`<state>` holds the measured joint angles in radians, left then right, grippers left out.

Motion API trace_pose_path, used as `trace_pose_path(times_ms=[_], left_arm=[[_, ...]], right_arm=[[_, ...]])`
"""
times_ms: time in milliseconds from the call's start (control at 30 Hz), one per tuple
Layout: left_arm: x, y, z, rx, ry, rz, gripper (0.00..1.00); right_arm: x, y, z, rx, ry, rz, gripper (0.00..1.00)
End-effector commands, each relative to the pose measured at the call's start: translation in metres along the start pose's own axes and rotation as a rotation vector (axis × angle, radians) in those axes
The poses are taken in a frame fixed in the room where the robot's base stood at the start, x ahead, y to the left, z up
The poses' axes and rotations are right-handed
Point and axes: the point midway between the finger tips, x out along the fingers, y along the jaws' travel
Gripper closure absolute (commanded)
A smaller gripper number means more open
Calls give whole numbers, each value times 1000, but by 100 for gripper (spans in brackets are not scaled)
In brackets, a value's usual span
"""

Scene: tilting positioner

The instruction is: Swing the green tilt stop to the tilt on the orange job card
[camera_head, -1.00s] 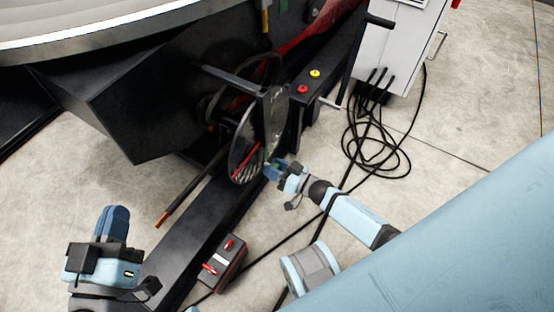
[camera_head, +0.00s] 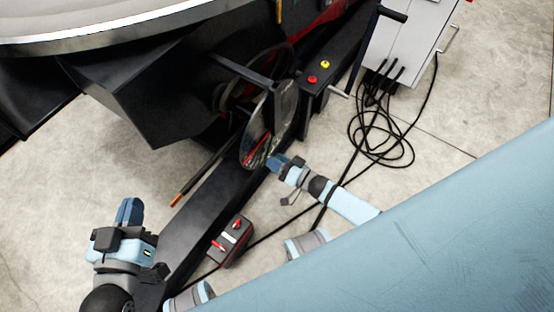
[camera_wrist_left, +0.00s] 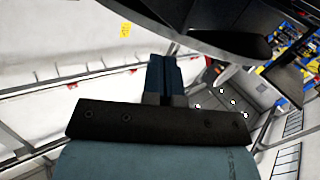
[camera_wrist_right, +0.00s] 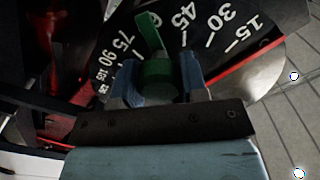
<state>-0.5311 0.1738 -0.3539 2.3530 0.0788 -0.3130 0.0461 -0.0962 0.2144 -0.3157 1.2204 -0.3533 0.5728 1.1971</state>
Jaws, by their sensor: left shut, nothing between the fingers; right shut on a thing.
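The green tilt stop (camera_wrist_right: 158,80) is between the fingers of my right gripper (camera_wrist_right: 160,82), which is shut on its round knob. Its green pointer (camera_wrist_right: 149,32) points up at the dial (camera_wrist_right: 255,75), over the number after 45, which it partly hides; 15, 30, 45, 75 and 90 are readable. In the head view my right gripper (camera_head: 274,161) is at the lower edge of the dial disc (camera_head: 285,108). My left gripper (camera_head: 130,205) is shut and empty, away from the dial at lower left. I cannot make out an orange job card in any view.
The large round table (camera_head: 110,28) and its black base fill the upper left. A black box with red parts (camera_head: 231,240) lies on the floor below the dial. A grey cabinet (camera_head: 408,45) with looped black cables (camera_head: 375,135) stands at right. A dark rod (camera_head: 200,177) sticks out left of the dial.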

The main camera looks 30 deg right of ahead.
Motion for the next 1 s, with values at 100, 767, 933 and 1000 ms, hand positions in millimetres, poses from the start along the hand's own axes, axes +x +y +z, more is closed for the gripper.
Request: trace_pose_path(times_ms=[100, 767, 933, 1000], left_arm=[[0, 0, 0, 0, 0, 0, 100], [-1, -4, -1, 14, -35, -14, 100], [-8, -12, 23, 23, -139, -42, 100], [-11, -15, 31, 26, -173, -54, 100]], right_arm=[[-1, 0, 1, 0, -1, 0, 100], [-34, -1, -1, -1, -3, 3, 35], [-75, -1, 0, -1, -5, 3, 35], [-90, -1, -1, 0, -4, 3, 35]])
